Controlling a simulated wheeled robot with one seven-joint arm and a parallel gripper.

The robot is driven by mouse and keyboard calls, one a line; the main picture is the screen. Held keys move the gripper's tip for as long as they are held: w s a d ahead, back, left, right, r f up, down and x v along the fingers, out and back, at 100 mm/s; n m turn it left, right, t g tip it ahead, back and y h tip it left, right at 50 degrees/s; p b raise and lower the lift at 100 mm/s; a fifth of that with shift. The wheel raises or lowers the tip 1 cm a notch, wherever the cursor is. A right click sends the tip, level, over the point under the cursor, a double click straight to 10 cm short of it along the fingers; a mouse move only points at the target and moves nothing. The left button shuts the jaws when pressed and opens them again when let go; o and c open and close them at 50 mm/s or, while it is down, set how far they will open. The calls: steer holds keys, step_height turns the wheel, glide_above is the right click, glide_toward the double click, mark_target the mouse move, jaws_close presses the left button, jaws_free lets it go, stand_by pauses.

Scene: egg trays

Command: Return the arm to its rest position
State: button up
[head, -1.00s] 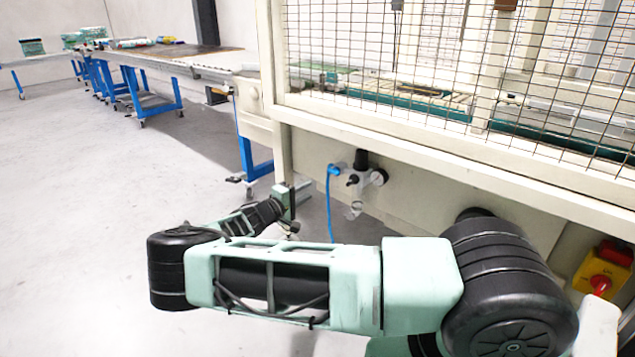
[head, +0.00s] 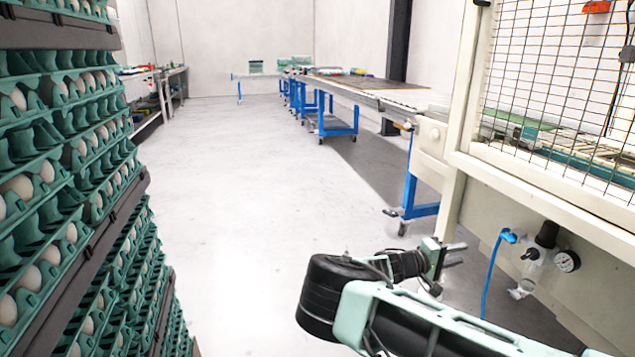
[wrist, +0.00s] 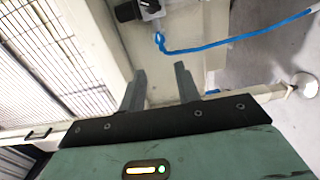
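My gripper (head: 455,254) is at the end of my folded pale-green and black arm, low in the right half of the head view. In the wrist view, the two grey fingers of my gripper (wrist: 160,88) stand apart with nothing between them. The gripper is open and empty. It hangs in front of the cream machine frame, close to the air regulator (head: 540,255) with its gauge and blue hose. The lower part of my arm runs out of the head view at the bottom right.
Stacked green egg trays (head: 75,190) with eggs fill the left side. The cream machine with wire mesh (head: 565,75) stands at the right. A conveyor table on blue legs (head: 335,115) runs along the back right. The pale floor (head: 240,200) between is clear.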

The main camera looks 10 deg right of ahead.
steer(key=s+a+f+m+g+y, duration=0.2)
steer(key=s+a+f+g+y, duration=0.15)
steer(key=s+a+y, duration=0.45)
steer(key=s+a+r+n+y, duration=0.2)
steer(key=s+a+r+y, duration=0.25)
steer(key=s+a, duration=0.6)
steer(key=s+a+r+n+t+y, duration=0.2)
steer(key=s+a+r+n+y, duration=0.45)
steer(key=s+a+r, duration=1.05)
step_height(320, 180, up, 28)
steer(key=s+p, duration=0.2)
steer(key=p, duration=2.6)
steer(key=shift+d, duration=0.35)
steer(key=shift+f+n, duration=0.1)
steer(key=shift+n, duration=0.15)
